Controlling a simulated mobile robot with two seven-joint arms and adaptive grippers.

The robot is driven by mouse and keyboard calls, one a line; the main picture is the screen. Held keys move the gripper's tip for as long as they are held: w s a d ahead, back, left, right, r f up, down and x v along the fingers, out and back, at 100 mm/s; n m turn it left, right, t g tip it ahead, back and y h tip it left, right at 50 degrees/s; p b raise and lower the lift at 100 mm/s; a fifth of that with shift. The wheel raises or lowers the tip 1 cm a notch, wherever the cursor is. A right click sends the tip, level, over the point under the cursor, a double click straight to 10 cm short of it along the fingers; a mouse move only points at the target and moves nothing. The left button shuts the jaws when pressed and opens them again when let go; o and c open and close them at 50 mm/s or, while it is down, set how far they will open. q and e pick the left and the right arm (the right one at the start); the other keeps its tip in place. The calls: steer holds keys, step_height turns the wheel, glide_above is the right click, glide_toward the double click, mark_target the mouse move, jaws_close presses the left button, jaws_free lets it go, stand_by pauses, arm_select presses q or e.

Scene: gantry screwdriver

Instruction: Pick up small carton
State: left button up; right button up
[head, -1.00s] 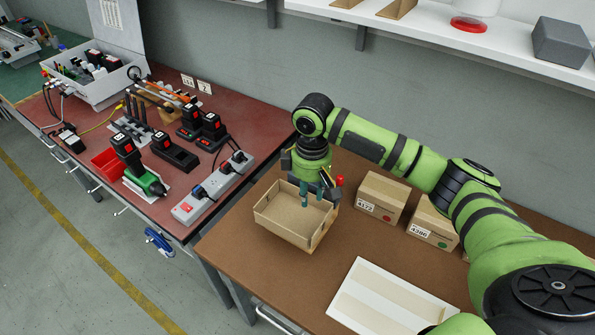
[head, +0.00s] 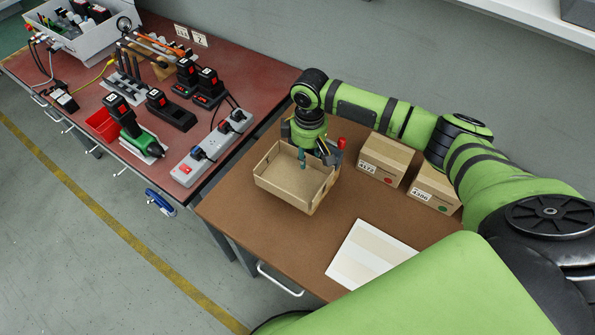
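An open light-brown carton (head: 285,190) stands on the brown table, its hollow facing up. My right gripper (head: 305,160) points down at the back of the open carton. A teal finger shows in front of its back wall. The other finger is partly hidden, so contact and finger gap are unclear. My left gripper is not in view.
A white and beige flat panel (head: 360,255) lies on the brown table (head: 262,232) in front. A white power strip (head: 210,148) and cordless tools fill the red bench (head: 75,118) at left. A shelf edge (head: 500,22) overhangs at upper right.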

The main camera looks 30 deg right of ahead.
jaws_close()
